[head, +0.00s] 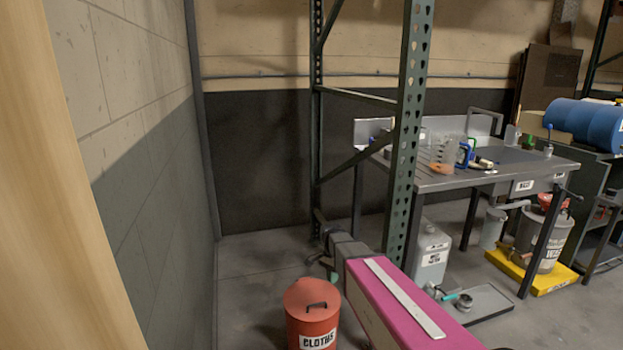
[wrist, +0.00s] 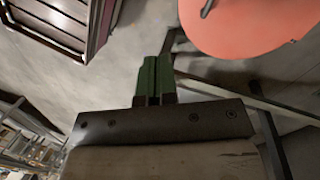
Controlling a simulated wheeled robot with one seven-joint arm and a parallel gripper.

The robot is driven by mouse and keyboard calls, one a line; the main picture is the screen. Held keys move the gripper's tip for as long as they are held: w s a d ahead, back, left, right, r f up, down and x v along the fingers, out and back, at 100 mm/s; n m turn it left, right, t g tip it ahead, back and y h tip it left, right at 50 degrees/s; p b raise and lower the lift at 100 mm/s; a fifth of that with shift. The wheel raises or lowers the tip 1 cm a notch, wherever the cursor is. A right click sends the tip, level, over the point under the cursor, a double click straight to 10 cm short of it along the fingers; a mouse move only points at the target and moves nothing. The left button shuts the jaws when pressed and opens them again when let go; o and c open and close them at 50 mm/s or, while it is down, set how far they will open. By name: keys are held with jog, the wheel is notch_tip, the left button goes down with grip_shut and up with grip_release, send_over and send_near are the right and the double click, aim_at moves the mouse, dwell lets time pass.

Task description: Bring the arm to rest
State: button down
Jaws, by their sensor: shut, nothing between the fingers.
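My gripper (wrist: 157,60) shows in the wrist view as two green fingers set close together in front of a dark plate. It is shut and holds nothing. A red-orange lid lies beyond the fingers at the upper right of that view, apart from them as far as I can tell. In the head view my arm, pink on top with a pale strip, reaches in from the bottom edge, just right of the red cloths bin (head: 312,312). The fingertips are hard to make out there.
A green rack upright (head: 408,140) stands close behind my arm. A grey workbench (head: 440,184) with several small items is to its right, and a white jerrycan (head: 431,258) stands on the floor below. A yellow tray (head: 533,270) holds a waste can. A block wall (head: 150,200) bounds the left.

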jog(key=s+d+r+n+t, duration=0.2)
jog(key=s+d+r+n, duration=0.1)
jog(key=s+d+n, duration=0.7)
jog(key=shift+s+d, duration=0.5)
jog(key=shift+s, duration=1.65)
